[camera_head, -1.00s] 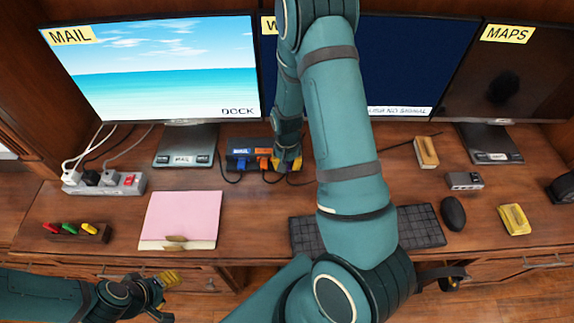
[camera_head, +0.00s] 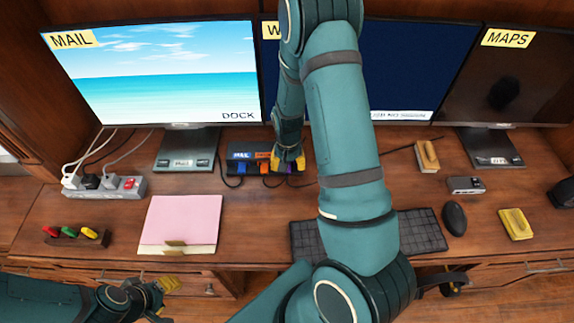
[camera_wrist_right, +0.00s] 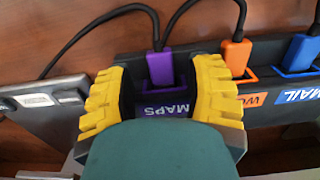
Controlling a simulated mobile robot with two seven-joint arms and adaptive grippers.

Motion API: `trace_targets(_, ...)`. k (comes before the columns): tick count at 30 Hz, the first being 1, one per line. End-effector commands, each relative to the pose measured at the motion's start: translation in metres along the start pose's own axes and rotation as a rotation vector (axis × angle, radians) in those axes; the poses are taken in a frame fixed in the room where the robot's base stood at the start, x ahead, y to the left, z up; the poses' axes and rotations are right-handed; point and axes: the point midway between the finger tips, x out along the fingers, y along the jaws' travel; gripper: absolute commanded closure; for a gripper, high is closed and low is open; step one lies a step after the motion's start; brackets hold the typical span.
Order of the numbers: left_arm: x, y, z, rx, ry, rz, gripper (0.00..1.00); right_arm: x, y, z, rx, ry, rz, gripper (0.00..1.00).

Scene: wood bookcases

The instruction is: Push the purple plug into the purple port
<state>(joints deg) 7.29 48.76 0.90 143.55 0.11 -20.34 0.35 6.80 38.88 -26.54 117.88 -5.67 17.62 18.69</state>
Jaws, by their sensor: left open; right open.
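The purple plug (camera_wrist_right: 160,67) stands at the purple port (camera_wrist_right: 172,85) marked MAPS on the dark dock, in the right wrist view; whether it is fully seated I cannot tell. My right gripper (camera_wrist_right: 168,85) is open, with a yellow finger on each side of the plug. In the head view my right gripper (camera_head: 288,161) is at the right end of the dock (camera_head: 251,155), and a bit of purple (camera_head: 289,168) shows between its fingers. My left gripper (camera_head: 163,297) is open and empty at the desk's front left, away from the dock.
An orange plug (camera_wrist_right: 236,54) and a blue plug (camera_wrist_right: 300,52) sit in the ports beside the purple one. A grey monitor base (camera_wrist_right: 45,100) lies left of the dock in the wrist view. A keyboard (camera_head: 423,228) and a pink folder (camera_head: 180,222) lie in front.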

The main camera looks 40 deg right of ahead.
Motion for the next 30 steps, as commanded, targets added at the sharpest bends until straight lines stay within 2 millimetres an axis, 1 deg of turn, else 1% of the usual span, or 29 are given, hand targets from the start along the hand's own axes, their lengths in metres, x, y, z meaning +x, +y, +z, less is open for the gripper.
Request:
trace_targets(1,0.000,0.000,0.000,0.000,0.000,0.000,0.53,-0.012,-0.002,-0.006,0.000,0.018,-0.007,0.47)
trace_targets(9,-0.001,0.000,0.000,0.000,0.000,0.000,0.53,-0.066,-0.003,-0.004,-0.002,0.016,-0.009,0.47)
trace_targets(15,0.000,0.000,0.000,0.000,0.000,0.000,0.53,-0.098,-0.004,-0.002,-0.003,0.011,-0.007,0.47)
trace_targets(18,0.000,0.000,0.000,0.000,0.000,0.000,0.53,-0.107,-0.003,-0.001,-0.002,0.008,-0.006,0.47)
trace_targets(21,0.000,0.000,0.000,0.000,0.000,0.000,0.53,-0.112,-0.003,-0.001,-0.002,0.008,-0.006,0.47)
trace_targets(30,0.000,0.000,0.000,0.000,0.000,0.000,0.53,-0.113,-0.003,0.000,-0.001,0.006,-0.004,0.47)
